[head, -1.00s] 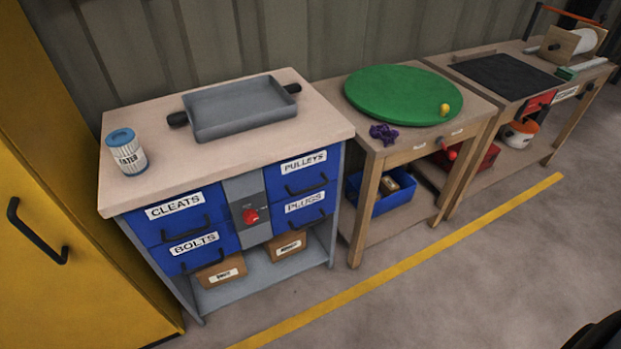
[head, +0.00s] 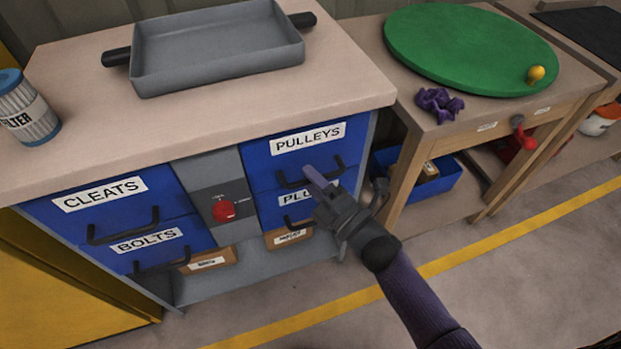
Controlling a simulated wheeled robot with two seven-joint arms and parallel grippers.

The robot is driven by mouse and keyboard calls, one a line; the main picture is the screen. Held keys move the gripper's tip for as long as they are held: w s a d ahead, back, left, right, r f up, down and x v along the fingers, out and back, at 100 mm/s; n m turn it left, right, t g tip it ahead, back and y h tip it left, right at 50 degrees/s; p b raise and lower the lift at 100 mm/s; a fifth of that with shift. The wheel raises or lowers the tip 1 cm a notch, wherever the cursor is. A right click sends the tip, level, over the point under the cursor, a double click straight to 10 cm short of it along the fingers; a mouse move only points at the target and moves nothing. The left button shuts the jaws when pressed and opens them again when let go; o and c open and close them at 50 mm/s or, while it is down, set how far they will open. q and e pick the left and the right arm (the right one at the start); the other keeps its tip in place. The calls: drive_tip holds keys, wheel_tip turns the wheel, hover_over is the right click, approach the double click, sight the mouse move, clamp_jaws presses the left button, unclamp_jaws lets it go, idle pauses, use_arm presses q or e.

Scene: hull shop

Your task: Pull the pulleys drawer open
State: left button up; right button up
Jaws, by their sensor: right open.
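The blue pulleys drawer (head: 298,160) is at the upper right of the cabinet front. It is shut, flush with the cabinet. Its black handle (head: 290,184) runs across below the white PULLEYS label. My right gripper (head: 328,181) is in front of the right part of this handle, with its fingers pointing at the drawer front. It is open. The fingers overlap the handle in the picture, and I cannot tell whether they touch it or straddle it. The gripper hides part of the plugs drawer (head: 270,213) below. My left gripper is not in view.
The cleats drawer (head: 75,219) and bolts drawer (head: 195,235) are shut at left, with a red knob (head: 223,210) between the columns. A grey tray (head: 215,60) and a filter can (head: 30,112) stand on top. A wooden table (head: 470,125) stands close at right.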

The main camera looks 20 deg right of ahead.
drive_tip(key=shift+w+a, duration=0.15)
drive_tip(key=shift+w, duration=0.15)
clamp_jaws()
idle(0.8)
idle(0.3)
